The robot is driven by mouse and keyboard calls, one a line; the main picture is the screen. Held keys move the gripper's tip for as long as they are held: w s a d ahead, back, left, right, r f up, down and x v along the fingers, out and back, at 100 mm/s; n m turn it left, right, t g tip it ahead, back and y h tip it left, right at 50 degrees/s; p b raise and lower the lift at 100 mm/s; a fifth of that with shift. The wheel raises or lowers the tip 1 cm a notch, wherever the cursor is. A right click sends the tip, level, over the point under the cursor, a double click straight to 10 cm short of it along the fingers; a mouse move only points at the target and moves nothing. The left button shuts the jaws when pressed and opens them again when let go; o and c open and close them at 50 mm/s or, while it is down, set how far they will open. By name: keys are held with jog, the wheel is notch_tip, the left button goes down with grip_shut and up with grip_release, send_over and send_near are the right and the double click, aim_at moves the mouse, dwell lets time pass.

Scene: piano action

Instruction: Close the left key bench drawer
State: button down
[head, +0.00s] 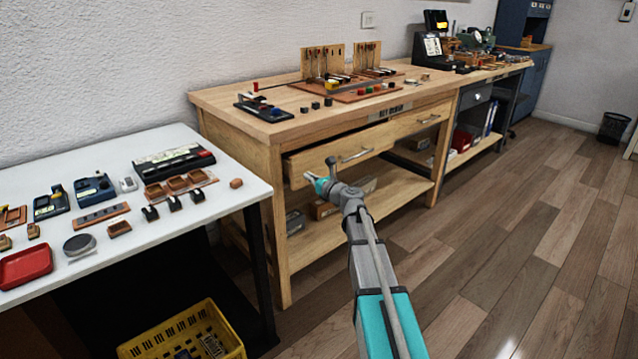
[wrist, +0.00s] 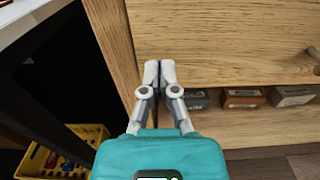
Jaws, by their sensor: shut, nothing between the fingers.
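The key bench (head: 240,99) is a light wooden workbench. Its left drawer (head: 312,162) stands partly out, with a dark gap above its front and a metal bar handle (head: 356,155). In the wrist view, the wooden drawer front (wrist: 220,35) fills the upper right, with a handle end (wrist: 314,53) at the right edge. My gripper (head: 309,177) is at the lower left part of the drawer front. Its fingers (wrist: 158,68) are together and empty, near the front's left end. I cannot tell whether the tips touch the wood.
A right-hand drawer (head: 415,124) sits beside it. Small boxes (wrist: 242,98) lie on the shelf below. A white table (head: 180,217) with devices and a yellow crate (head: 187,333) are at left. Floor (head: 510,230) to the right is clear.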

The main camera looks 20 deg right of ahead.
aim_at(299, 171)
jog(key=shift+x, duration=1.55)
jog(key=x, duration=0.4)
jog(key=shift+w, duration=0.25)
jog(key=shift+w+a, duration=0.2)
jog(key=shift+w+r, duration=0.1)
jog(key=shift+s+d, duration=0.15)
jog(key=shift+s, duration=0.45)
jog(key=v, duration=1.3)
jog(key=shift+s+d, duration=0.2)
jog(key=shift+s, duration=0.05)
